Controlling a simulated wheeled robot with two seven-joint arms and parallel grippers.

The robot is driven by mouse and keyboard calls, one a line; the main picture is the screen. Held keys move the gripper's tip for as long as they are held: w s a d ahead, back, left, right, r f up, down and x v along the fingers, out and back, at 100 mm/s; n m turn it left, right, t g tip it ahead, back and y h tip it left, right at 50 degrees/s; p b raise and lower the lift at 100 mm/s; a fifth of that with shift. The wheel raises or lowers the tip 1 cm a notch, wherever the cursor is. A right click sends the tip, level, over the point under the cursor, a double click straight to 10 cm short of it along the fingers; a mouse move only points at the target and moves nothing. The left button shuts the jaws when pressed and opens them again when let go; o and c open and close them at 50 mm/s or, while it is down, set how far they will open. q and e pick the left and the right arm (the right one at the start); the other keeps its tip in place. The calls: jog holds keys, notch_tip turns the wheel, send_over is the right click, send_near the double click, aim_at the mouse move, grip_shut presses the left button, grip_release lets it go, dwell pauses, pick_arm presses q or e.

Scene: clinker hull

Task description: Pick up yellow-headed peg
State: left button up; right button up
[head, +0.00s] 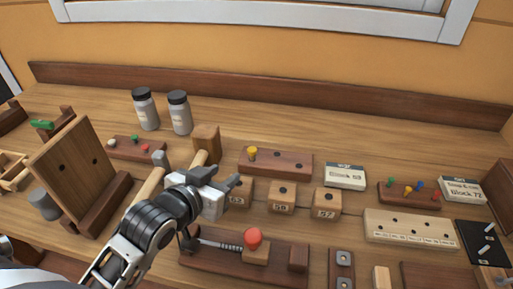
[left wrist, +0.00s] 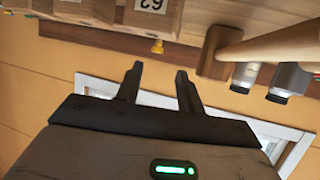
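A yellow-headed peg (head: 252,152) stands upright in the left hole of a dark wooden strip (head: 290,165) in the middle of the bench. Its yellow head also shows in the left wrist view (left wrist: 157,46), beyond my fingertips. My left gripper (head: 220,174) is in front and to the left of this peg, with its fingers apart and nothing between them; the open fingers also show in the left wrist view (left wrist: 160,80). A small rack (head: 409,199) at the right holds several coloured pegs, with yellow among them. My right gripper is not in view.
A wooden mallet (head: 207,138) lies close behind my left gripper. Numbered blocks (head: 281,197) stand in front of the strip. A red-knobbed lever (head: 253,237) is nearer. Two jars (head: 180,113) stand at back left. Bare bench lies behind the strip.

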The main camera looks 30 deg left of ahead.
aim_at(251, 156)
pick_arm(q)
jog(key=x, duration=0.6)
jog(key=p+x, duration=0.1)
jog(key=x, duration=0.5)
jog(key=shift+w+d+f, duration=0.2)
jog(key=shift+w, duration=0.1)
jog(key=shift+c, duration=0.4)
jog(key=c, duration=0.7)
